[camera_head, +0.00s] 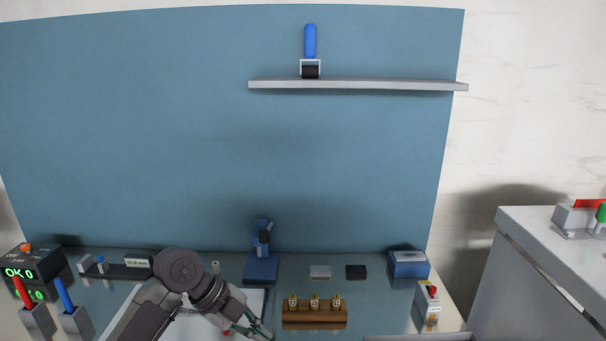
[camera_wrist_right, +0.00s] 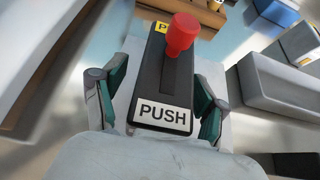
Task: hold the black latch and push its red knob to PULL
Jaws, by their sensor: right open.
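The black latch (camera_wrist_right: 150,85) lies between the two teal-lined fingers of my right gripper (camera_wrist_right: 158,108) in the right wrist view. The fingers are open, one along each side. A gap shows on the left; contact on the right is hard to tell. The red knob (camera_wrist_right: 181,36) stands up from the latch's slot, toward the end with a yellow label (camera_wrist_right: 161,27), of which only a "P" shows. The white PUSH label (camera_wrist_right: 162,113) is at the near end. In the head view my right gripper (camera_head: 253,329) is low in the picture and mostly hides the latch. My left gripper is not seen.
A wooden rack (camera_head: 315,313) with brass pieces stands to the right of the gripper. A blue stand (camera_head: 261,266) and grey (camera_head: 320,271) and black blocks (camera_head: 356,272) are behind.

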